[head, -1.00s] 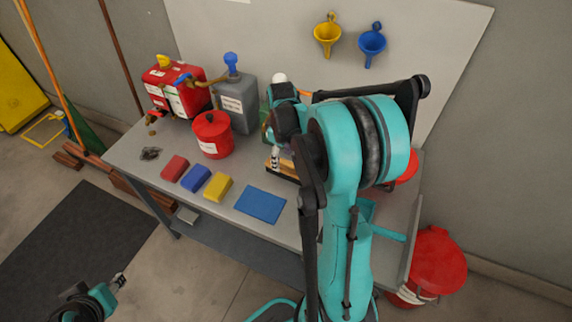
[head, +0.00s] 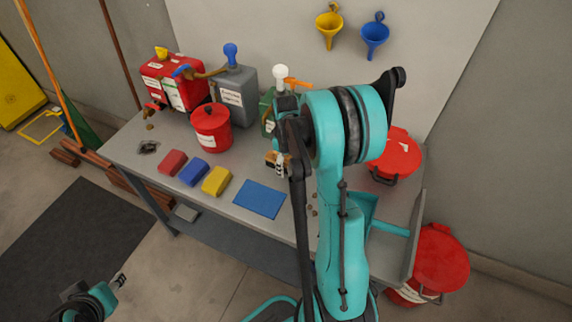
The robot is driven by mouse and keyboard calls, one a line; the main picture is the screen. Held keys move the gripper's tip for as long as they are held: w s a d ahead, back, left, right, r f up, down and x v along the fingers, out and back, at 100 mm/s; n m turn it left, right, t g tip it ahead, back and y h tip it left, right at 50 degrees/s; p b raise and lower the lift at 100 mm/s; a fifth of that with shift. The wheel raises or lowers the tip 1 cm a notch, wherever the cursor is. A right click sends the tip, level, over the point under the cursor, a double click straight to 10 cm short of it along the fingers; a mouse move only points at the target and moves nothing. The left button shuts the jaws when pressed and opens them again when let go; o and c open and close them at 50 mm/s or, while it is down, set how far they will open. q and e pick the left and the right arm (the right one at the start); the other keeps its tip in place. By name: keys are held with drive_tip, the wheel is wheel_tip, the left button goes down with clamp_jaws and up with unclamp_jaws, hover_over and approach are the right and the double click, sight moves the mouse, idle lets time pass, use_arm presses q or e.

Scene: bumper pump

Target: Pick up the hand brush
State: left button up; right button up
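A small block with a tan wooden top and a dark side, which may be the hand brush (head: 270,158), is on or just above the workbench (head: 230,218), behind the blue mat. My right gripper (head: 281,166) reaches down at it, overlapping it in the picture. My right arm hides much of this spot, so I cannot tell if the fingers grip the block. My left gripper (head: 119,282) is low at the lower left, over the floor and away from the bench. Its fingers are too small to read.
A red bucket (head: 211,130), a grey can (head: 236,95) and a red can (head: 165,85) stand on the bench's left. Red (head: 172,162), blue (head: 194,172) and yellow (head: 216,181) blocks and a blue mat (head: 260,199) lie in front. A red-lidded container (head: 396,155) stands right.

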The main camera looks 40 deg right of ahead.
clamp_jaws()
drive_tip(key=shift+r, duration=0.1)
